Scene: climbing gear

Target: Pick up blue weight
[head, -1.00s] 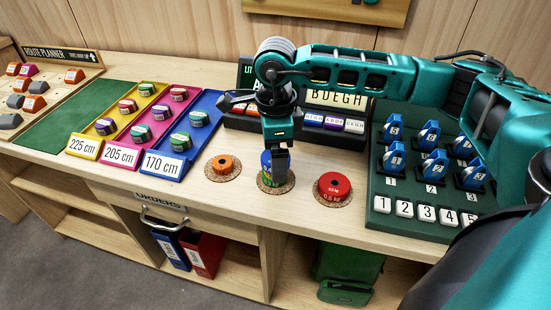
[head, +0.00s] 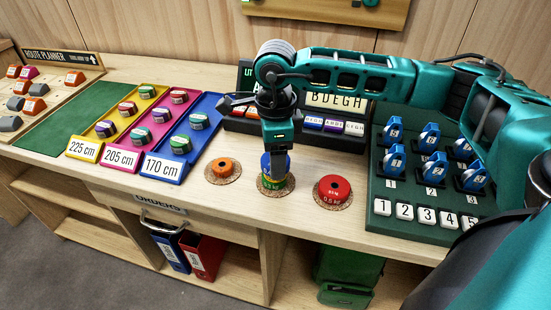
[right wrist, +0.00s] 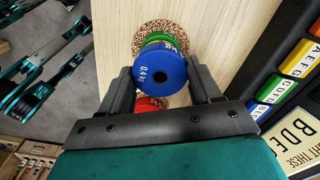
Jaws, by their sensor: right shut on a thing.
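The blue weight (right wrist: 158,74) is a round disc with a centre hole, marked 0.4 kg. In the head view it (head: 265,166) tops a stack with a green weight and a yellow weight (head: 266,184) below it, on a cork mat. My right gripper (head: 277,165) comes down over the stack. In the right wrist view its fingers (right wrist: 162,82) are on either side of the blue weight, shut on it. Whether the blue weight is clear of the weight below is hard to tell. My left gripper is not in view.
An orange weight (head: 222,167) stands on a cork mat to the left and a red weight (head: 333,189) on one to the right. A dark letter rack (head: 340,136) is behind. A green board (head: 384,222) with blue devices stands at right. Coloured trays (head: 177,167) stand at left.

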